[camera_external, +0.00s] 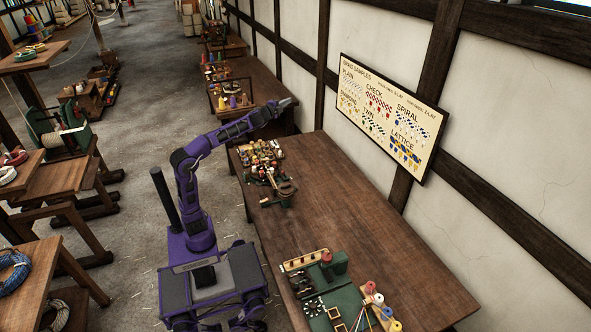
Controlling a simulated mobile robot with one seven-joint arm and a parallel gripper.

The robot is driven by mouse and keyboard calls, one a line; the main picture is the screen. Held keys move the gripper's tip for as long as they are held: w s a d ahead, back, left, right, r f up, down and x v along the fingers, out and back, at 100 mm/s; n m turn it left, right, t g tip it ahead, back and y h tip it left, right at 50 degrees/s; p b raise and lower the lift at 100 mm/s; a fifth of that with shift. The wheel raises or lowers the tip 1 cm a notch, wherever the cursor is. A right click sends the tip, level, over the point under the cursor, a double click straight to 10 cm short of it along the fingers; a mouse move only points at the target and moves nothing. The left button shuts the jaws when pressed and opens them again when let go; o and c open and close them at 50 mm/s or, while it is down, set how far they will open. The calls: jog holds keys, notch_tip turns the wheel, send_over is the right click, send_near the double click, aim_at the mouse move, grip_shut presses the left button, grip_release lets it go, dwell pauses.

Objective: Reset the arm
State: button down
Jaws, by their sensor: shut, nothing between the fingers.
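My arm (188,165) is purple and black and rises from my wheeled base on the floor. It bends at the elbow and reaches up and to the right. My gripper (291,101) is at the end of the arm, above the far end of the long wooden table. It is shut and empty. It appears apart from everything around it, and its fingertips are small in this view.
The long table (380,250) runs along the wall, right of my base. Small bobbins (262,158) crowd its far end, and a green board (340,303) with spools lies near its front. Its middle is mostly bare. A sample board (390,115) hangs on the wall. Floor (120,230) lies open left of my base.

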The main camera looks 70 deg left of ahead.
jog(key=s+a+n+g+y, duration=0.1)
jog(key=s+a+y, duration=0.1)
jog(key=a, duration=0.2)
jog(key=s+d+f+n+g+h+p, duration=0.25)
jog(key=s+d+f, duration=0.25)
jog(key=d+f, duration=0.55)
jog(key=s+d+f+n+g+h, duration=0.2)
jog(key=s+d+f+h, duration=0.1)
jog(key=s+d+f, duration=0.2)
jog(key=s+d+f+n+g+h+p, duration=0.1)
jog(key=s+d+f+n+g+h, duration=0.1)
jog(key=s+f, duration=0.7)
jog(key=s+d+f+n+g+h+p, duration=0.1)
jog(key=s+d+f+h, duration=0.3)
jog(key=s, duration=0.7)
jog(key=d+f+n+g, duration=0.1)
jog(key=d+f, duration=0.1)
jog(key=d, duration=0.1)
jog(key=shift+d+f+n, duration=0.3)
jog(key=shift+f+n, duration=0.05)
jog(key=shift+f, duration=0.05)
jog(key=shift+r+p, duration=0.15)
jog(key=shift+p, duration=0.15)
notch_tip(320, 180, down, 10)
jog(key=b, duration=1)
